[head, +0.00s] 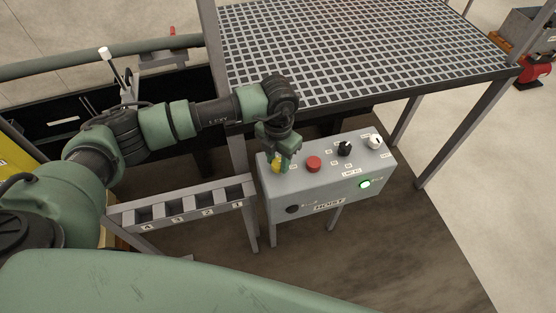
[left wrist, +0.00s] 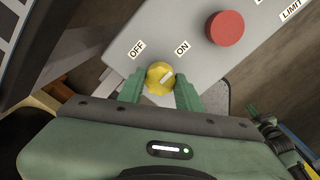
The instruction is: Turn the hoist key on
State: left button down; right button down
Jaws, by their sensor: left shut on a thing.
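The grey hoist control box (head: 318,189) stands on legs at the middle right of the head view, labelled HOIST. Its yellow key knob (left wrist: 159,76) is at the left end of the top; in the head view (head: 276,166) it is partly hidden by my gripper. My left gripper (head: 281,161) points down over it, its green fingers on either side, shut on the knob. In the left wrist view the knob's white mark points up and right, toward the ON label (left wrist: 182,48); the OFF label (left wrist: 137,49) is at the left. My right gripper is not in view.
Right of the knob are a red button (head: 313,164), a black selector (head: 345,148) and a white knob (head: 375,142). A green lamp (head: 365,184) glows on the front. A numbered slotted rack (head: 190,203) stands left, a grating platform (head: 350,45) behind. Floor is open at right.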

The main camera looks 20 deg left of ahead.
aim_at(278, 162)
pick_arm(q)
jog(key=shift+w+r, duration=0.15)
jog(key=c, duration=1)
grip_release()
jog(key=shift+o, duration=0.2)
notch_tip(278, 162, up, 7)
jog(key=shift+f+b, duration=0.1)
jog(key=shift+b, duration=0.9)
jog(key=shift+r, duration=0.45)
